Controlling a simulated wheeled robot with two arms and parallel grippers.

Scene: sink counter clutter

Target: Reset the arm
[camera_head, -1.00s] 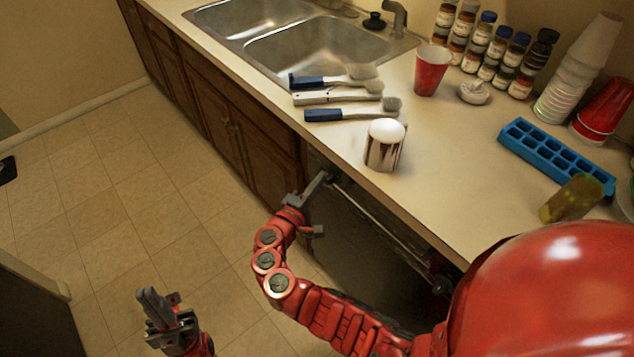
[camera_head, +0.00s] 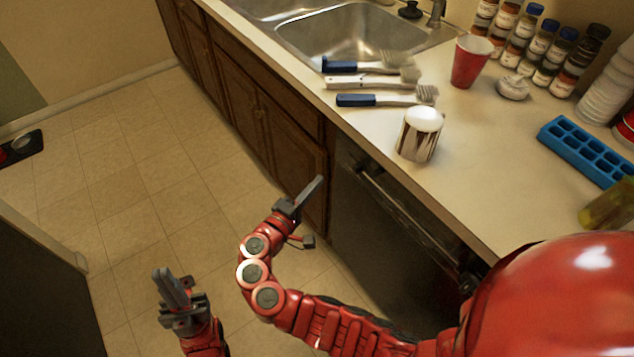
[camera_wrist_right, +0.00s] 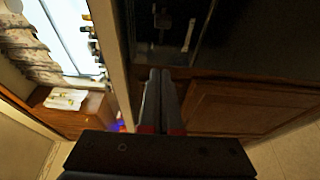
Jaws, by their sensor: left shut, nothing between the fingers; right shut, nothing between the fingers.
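My right arm is red and jointed, and it reaches in from the lower right of the head view. Its gripper (camera_head: 308,194) is shut and empty, in front of the cabinets and below the counter edge. In the right wrist view its two dark fingers (camera_wrist_right: 161,100) lie side by side with nothing between them. My left gripper (camera_head: 172,288) is at the lower left of the head view, above the floor, with its fingers shut and empty. Neither gripper touches anything that I can see.
A dark dishwasher (camera_head: 375,220) and wooden cabinets (camera_head: 262,115) stand below.

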